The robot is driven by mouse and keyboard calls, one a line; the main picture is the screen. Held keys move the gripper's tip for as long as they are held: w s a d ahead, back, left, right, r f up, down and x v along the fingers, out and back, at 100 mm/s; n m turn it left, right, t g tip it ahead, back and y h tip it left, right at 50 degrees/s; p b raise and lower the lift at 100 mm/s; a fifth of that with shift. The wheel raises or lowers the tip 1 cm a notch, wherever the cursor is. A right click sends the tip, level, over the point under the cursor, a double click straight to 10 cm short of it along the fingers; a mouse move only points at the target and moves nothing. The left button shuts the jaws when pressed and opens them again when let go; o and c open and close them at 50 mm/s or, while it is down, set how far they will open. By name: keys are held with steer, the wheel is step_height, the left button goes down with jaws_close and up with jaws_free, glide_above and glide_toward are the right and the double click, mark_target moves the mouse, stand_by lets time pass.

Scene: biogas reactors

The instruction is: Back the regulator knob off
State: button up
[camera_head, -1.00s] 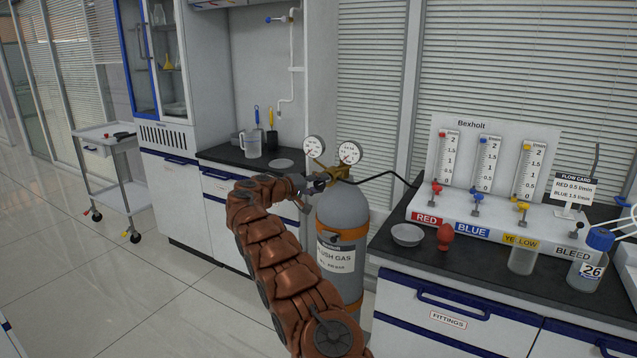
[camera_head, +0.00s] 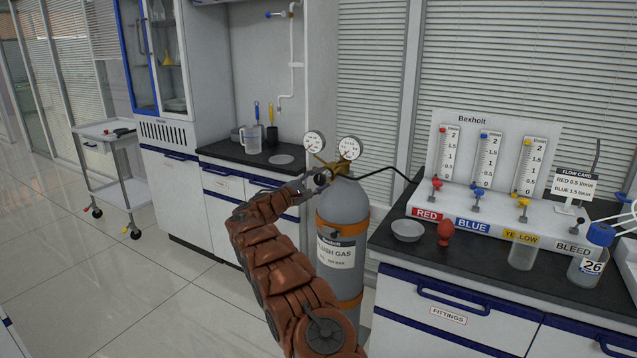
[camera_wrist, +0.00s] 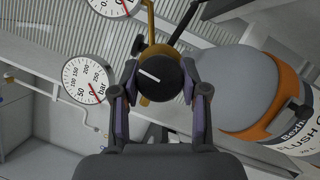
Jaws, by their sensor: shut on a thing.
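The black regulator knob (camera_wrist: 160,77) with a white index line is in the middle of the wrist view. The line runs slantwise, from upper left to lower right. My gripper (camera_wrist: 160,93) has one finger on each side of the knob and is shut on it. In the head view my gripper (camera_head: 307,187) is at the left of the brass regulator (camera_head: 335,170), and the knob (camera_head: 320,179) is a small dark disc there. The regulator sits on top of the grey flush gas cylinder (camera_head: 340,222). Its two gauges, left (camera_head: 314,142) and right (camera_head: 349,148), face forward.
A black hose (camera_head: 385,175) runs right from the regulator to the Bexholt flow panel (camera_head: 490,160) on the dark bench. A bowl (camera_head: 407,230), red bulb (camera_head: 445,232) and beaker (camera_head: 522,252) stand there. Floor at left is open around a trolley (camera_head: 110,160).

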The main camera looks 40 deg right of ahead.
steer(key=shift+n, duration=0.7)
steer(key=shift+t, duration=0.3)
steer(key=o, duration=1.1)
steer(key=a, duration=0.4)
steer(key=a+f, duration=0.1)
steer(key=a, duration=0.2)
steer(key=a+f, duration=0.1)
steer(key=a, duration=0.3)
steer(key=shift+w+a+f, duration=0.25)
steer(key=shift+a, duration=0.1)
